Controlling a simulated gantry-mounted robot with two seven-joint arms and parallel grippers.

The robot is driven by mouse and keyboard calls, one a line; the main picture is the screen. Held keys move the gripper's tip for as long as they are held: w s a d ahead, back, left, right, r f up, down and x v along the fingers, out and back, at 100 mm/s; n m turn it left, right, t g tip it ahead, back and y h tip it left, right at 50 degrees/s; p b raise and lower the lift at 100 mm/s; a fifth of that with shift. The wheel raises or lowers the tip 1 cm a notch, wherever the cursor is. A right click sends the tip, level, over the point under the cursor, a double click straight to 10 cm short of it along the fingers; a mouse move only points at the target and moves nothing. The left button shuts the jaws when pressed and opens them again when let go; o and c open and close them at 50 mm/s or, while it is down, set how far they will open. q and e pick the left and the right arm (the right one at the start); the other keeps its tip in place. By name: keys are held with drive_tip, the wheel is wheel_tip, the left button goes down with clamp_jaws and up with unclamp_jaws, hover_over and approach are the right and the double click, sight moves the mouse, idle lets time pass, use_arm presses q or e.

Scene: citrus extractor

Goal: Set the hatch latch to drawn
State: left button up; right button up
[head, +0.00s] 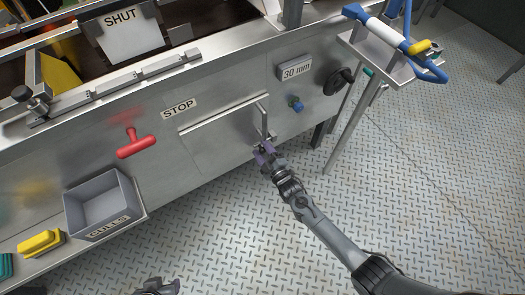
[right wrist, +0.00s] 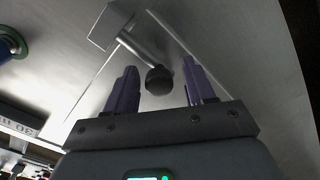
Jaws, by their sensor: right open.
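The hatch latch is a metal rod with a black ball knob (right wrist: 159,80), rising from a small plate on the steel hatch (right wrist: 185,50). In the head view the hatch (head: 222,127) is a rectangular panel on the machine's front, with the latch's upright metal part (head: 262,118) near its right end. My right gripper (head: 264,153) is at the latch, its purple fingers open. In the right wrist view the knob lies between the spread fingers (right wrist: 161,78), with gaps on both sides. My left gripper (head: 158,287) shows only partly at the bottom edge; its jaws are unclear.
A red T-handle (head: 136,144) and a STOP label (head: 179,108) are left of the hatch. A blue knob (head: 296,104), a 30 mm label (head: 295,70) and a black handwheel (head: 338,81) are right. A grey culls bin (head: 104,203) sticks out lower left.

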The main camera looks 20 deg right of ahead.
drive_tip(key=shift+d, duration=0.1)
drive_tip(key=shift+c, duration=0.2)
drive_tip(key=shift+s, duration=0.2)
clamp_jaws()
